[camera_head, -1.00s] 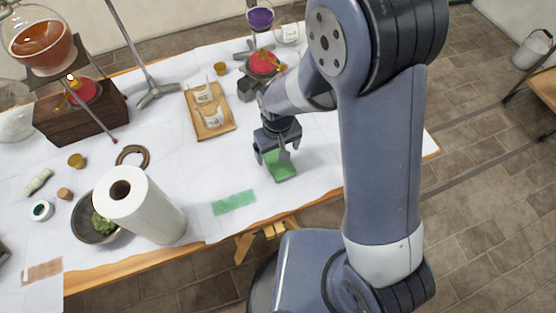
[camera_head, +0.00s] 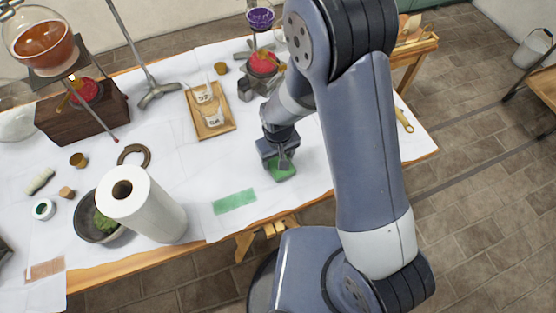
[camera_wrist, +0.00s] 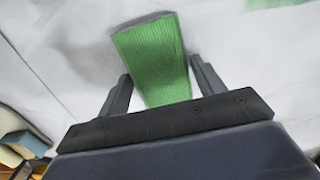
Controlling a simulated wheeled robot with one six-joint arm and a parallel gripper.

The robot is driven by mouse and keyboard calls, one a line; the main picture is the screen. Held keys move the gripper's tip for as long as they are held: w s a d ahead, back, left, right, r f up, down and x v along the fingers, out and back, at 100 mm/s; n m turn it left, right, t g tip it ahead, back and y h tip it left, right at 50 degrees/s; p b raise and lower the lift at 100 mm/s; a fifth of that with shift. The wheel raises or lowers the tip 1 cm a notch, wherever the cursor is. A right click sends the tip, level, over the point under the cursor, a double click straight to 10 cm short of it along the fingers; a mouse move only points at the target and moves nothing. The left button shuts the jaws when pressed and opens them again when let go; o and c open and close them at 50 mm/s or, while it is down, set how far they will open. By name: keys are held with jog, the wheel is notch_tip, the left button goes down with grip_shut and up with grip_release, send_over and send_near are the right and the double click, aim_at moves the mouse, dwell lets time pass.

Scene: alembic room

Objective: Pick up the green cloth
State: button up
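The green cloth (camera_head: 283,174) lies on the white-covered table, partly hidden by my gripper (camera_head: 281,161) in the head view. In the wrist view the ribbed green cloth (camera_wrist: 150,50) stretches from between the fingers to beyond their tips. My gripper (camera_wrist: 160,69) is open, with one finger on each side of the cloth. I cannot tell whether the fingers touch the table.
A flat green strip (camera_head: 234,201) lies to the left of the cloth. A paper roll (camera_head: 143,207), a bowl (camera_head: 86,226) and a wooden tray (camera_head: 212,128) with glass beakers stand farther left. A burner stand (camera_head: 263,66) is behind. The table's front edge is close.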

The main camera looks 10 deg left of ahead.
jog(key=c, duration=0.5)
jog(key=shift+r, duration=0.15)
notch_tip(320, 180, up, 10)
jog(key=shift+f+b, duration=0.15)
jog(key=shift+b, duration=0.2)
